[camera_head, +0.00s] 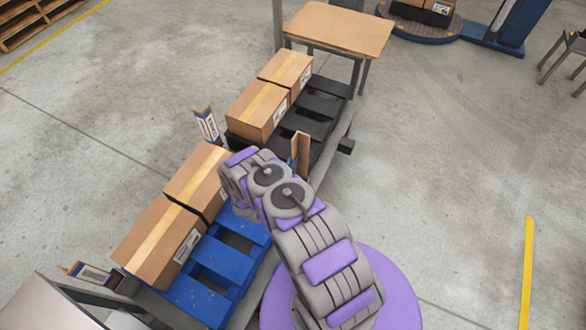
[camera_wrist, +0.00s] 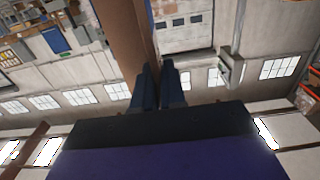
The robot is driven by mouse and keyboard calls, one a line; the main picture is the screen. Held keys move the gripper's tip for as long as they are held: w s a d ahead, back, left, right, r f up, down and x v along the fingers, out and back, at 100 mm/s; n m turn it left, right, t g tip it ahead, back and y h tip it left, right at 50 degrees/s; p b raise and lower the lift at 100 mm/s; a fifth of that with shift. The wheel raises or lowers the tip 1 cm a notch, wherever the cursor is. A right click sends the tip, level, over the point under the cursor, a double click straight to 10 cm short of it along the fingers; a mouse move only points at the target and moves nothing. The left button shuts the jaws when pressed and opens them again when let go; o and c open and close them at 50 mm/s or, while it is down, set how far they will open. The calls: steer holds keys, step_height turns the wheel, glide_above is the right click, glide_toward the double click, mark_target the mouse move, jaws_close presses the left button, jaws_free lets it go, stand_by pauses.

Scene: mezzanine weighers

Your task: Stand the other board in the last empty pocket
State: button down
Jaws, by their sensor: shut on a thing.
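My gripper (camera_wrist: 160,85) is shut on a brown board (camera_wrist: 128,35) in the wrist view. The board runs from the fingers to the top edge of that picture. In the head view my arm hides the gripper. A brown angled board (camera_head: 301,154) shows just beyond my arm, beside the black pallet; its lower end is hidden, and I cannot tell whether it is the held one. Another angled board with a printed label (camera_head: 207,126) stands by the gap between the pallets. A third labelled board (camera_head: 92,273) is at the blue pallet's lower left corner. No empty pocket is clearly visible.
The blue pallet (camera_head: 226,262) bears taped cartons (camera_head: 152,240) on its left side. The black pallet (camera_head: 322,103) bears more cartons (camera_head: 259,110). A wooden-topped table (camera_head: 340,28) stands beyond. A grey metal surface (camera_head: 40,308) is at lower left.

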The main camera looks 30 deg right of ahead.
mark_target(300, 168)
steer(key=shift+f+b, duration=0.55)
steer(key=shift+f, duration=1.6)
steer(key=shift+f, duration=0.2)
steer(key=c, duration=1.2)
jaws_free()
steer(key=shift+r, duration=0.2)
